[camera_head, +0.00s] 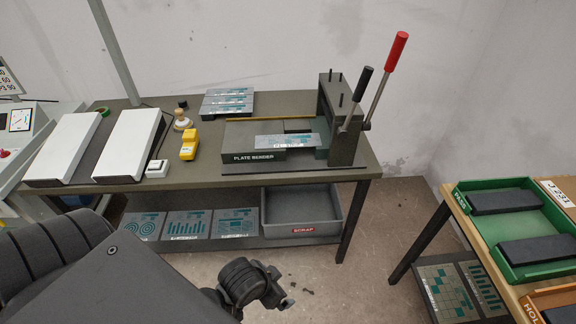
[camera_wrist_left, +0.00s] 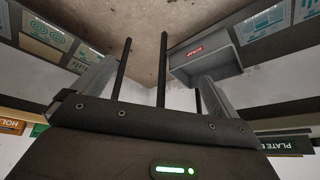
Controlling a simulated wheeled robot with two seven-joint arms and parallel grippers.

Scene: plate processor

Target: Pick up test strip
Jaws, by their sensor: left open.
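A flat grey strip with teal print (camera_head: 287,141) lies on the plate bender (camera_head: 238,142) in the head view, and it looks like the test strip. A stack of similar printed plates (camera_head: 227,102) lies behind it on the bench. My left gripper (camera_wrist_left: 140,85) is open and empty in the left wrist view, with nothing between its fingers. It is away from the strip. In the head view dark links of my own arm fill the bottom left, and no fingertips can be made out there. My right gripper is not in view.
The bender has a red-handled lever (camera_head: 396,52) on its right. A yellow tool (camera_head: 189,145) and two white sloped panels (camera_head: 128,142) stand on the bench (camera_head: 208,170). A grey scrap bin (camera_head: 303,232) sits underneath. A green tray (camera_head: 534,246) is on the right table.

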